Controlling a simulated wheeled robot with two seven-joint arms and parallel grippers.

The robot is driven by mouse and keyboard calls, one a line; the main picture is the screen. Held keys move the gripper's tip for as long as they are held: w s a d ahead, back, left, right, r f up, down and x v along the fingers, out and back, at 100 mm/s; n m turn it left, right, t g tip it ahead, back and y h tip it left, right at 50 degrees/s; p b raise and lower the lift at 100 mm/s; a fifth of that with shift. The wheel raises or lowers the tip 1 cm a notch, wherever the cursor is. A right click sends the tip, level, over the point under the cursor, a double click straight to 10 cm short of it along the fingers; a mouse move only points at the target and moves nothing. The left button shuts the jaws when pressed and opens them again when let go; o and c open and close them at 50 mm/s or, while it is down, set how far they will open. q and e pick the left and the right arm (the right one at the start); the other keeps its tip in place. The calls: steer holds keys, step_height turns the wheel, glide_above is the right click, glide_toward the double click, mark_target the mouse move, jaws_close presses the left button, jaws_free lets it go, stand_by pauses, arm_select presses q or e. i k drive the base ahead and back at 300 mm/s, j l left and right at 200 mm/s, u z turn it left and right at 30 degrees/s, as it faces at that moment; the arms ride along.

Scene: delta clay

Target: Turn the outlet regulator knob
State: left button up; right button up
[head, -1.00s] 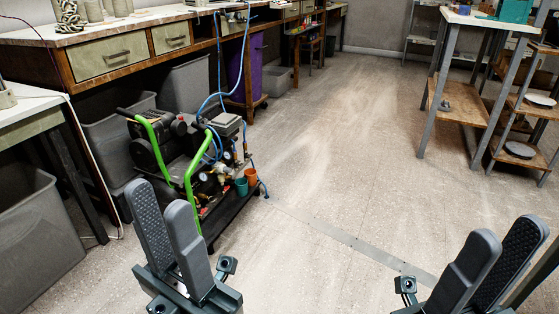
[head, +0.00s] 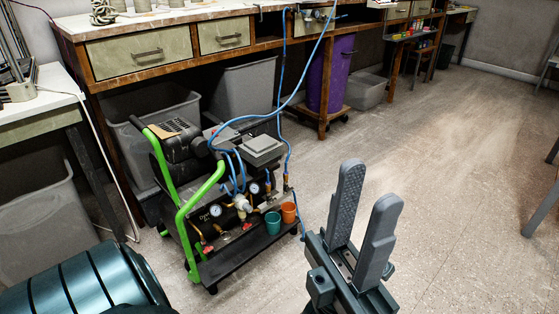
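The air compressor (head: 228,205) stands on the floor left of centre in the head view, with a green tube frame and a dark low base. Two round gauges (head: 215,211), a silver round fitting (head: 241,203) and small red knobs show on its front. I cannot tell which part is the outlet regulator knob. My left gripper (head: 371,186) is right of the compressor and nearer to me, fingers pointing up with a gap between them, empty and apart from it. My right gripper is out of view.
Blue hoses (head: 290,97) run up to the workbench (head: 150,50). The floor (head: 460,170) at right is clear.

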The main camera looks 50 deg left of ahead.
mark_target(246, 207)
steer(key=i+l+u, duration=0.1)
steer(key=i+u, duration=0.35)
steer(key=i+l+u, duration=0.4)
steer(key=i, duration=0.15)
steer(key=i+l+u, duration=0.15)
steer(key=u, duration=0.25)
steer(key=i+l+u, duration=0.2)
steer(key=u, duration=0.2)
steer(key=i+l+u, duration=0.15)
steer(key=u, duration=0.25)
steer(key=i+l+u, duration=0.1)
steer(key=l+u, duration=0.9)
steer(key=l, duration=0.15)
